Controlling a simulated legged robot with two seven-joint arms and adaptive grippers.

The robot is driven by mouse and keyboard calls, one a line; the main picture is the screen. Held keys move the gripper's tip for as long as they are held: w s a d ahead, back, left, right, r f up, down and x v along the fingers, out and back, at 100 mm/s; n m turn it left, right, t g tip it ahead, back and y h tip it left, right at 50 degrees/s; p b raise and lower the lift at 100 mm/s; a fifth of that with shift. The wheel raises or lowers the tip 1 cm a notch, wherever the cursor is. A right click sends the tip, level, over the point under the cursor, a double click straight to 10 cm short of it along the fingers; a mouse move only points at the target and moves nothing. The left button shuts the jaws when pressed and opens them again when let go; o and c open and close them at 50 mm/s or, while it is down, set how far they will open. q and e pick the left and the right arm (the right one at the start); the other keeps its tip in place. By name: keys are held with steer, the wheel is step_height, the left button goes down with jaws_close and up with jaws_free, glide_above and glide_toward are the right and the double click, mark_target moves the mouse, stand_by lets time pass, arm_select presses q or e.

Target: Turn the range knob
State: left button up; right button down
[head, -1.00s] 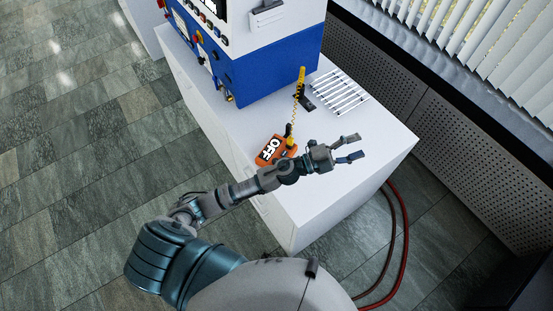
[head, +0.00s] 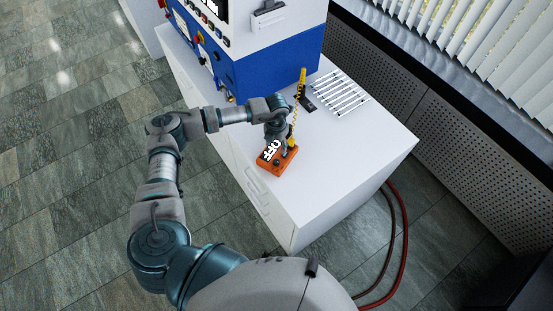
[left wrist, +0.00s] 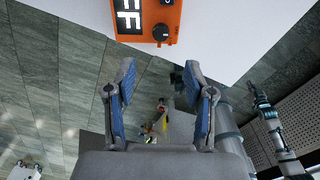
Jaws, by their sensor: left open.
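An orange handheld meter (head: 285,164) with a large OFF display lies on the white bench top. In the left wrist view the meter (left wrist: 140,29) shows at the top, partly cut off by the frame. Its black range knob (left wrist: 160,33) sits near the meter's lower edge there. My left gripper (head: 281,144) points down over the meter in the head view and hides part of it. In the left wrist view its two fingers (left wrist: 158,75) are spread with nothing between them, and the knob appears beyond their tips. A slim arm end, perhaps my right gripper (left wrist: 260,97), shows small at the right.
The white bench (head: 350,160) has free room right of the meter. A blue and white press (head: 265,70) stands behind. A yellow probe or cable (head: 301,85) and a rack of white strips (head: 340,93) lie nearby. Red hoses (head: 403,230) run down the bench's right side.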

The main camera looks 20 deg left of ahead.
mark_target(276, 161)
arm_select(q)
step_height(276, 161, down, 12)
steer(key=shift+r+p, duration=0.2)
steer(key=shift+p, duration=0.2)
jaws_close()
